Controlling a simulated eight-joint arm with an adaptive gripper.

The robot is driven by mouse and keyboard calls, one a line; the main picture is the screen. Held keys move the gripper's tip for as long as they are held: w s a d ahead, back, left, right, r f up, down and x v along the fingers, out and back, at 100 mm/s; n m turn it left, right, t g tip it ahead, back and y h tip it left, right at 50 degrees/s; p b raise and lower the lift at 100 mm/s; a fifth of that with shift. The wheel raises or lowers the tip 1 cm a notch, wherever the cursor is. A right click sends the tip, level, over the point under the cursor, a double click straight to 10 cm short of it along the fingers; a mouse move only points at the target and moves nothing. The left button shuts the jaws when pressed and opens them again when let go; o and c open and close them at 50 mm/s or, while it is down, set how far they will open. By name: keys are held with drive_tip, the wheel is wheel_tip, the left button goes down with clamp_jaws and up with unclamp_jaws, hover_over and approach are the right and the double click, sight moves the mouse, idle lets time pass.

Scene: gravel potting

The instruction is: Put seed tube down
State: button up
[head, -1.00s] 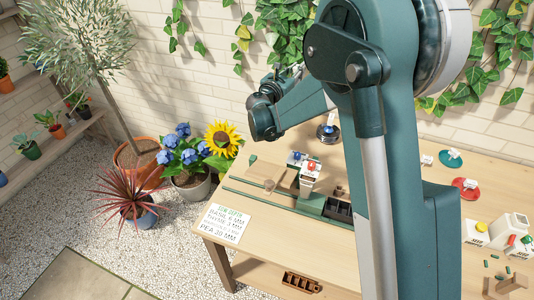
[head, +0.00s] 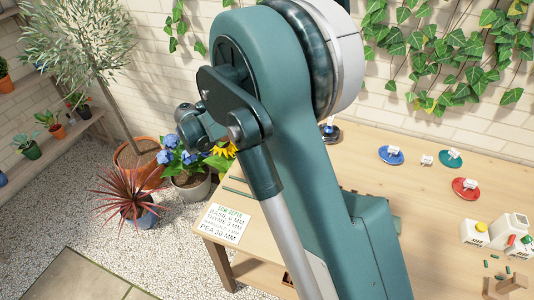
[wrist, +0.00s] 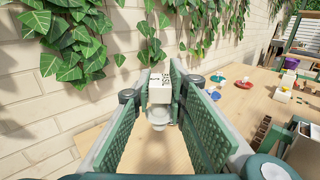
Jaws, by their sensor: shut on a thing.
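The seed tube (wrist: 159,92) shows in the wrist view as a white block with dark lettering and a clear, rounded part below it. My gripper (wrist: 161,88) is shut on it, with the green ribbed pads on either side. The tube looks held above the wooden table (wrist: 235,125), though its exact height is hard to tell. In the head view my arm hides both the gripper and the tube.
A white device with a yellow button (head: 481,227) is near the right edge. A lettered card (head: 227,222) lies at the front left corner.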

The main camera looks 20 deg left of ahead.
wheel_tip(320, 180, down, 11)
drive_tip(key=s, duration=0.2)
drive_tip(key=shift+s+a+m+g+h, duration=0.2)
drive_tip(key=shift+m+g+h, duration=0.1)
drive_tip(key=shift+h, duration=0.1)
idle(0.3)
wheel_tip(320, 180, down, 6)
drive_tip(key=b, duration=0.1)
idle(0.4)
drive_tip(key=shift+f, duration=0.2)
drive_tip(key=shift+f+b, duration=0.7)
drive_tip(key=shift+f, duration=1.1)
drive_tip(key=shift+f, duration=0.15)
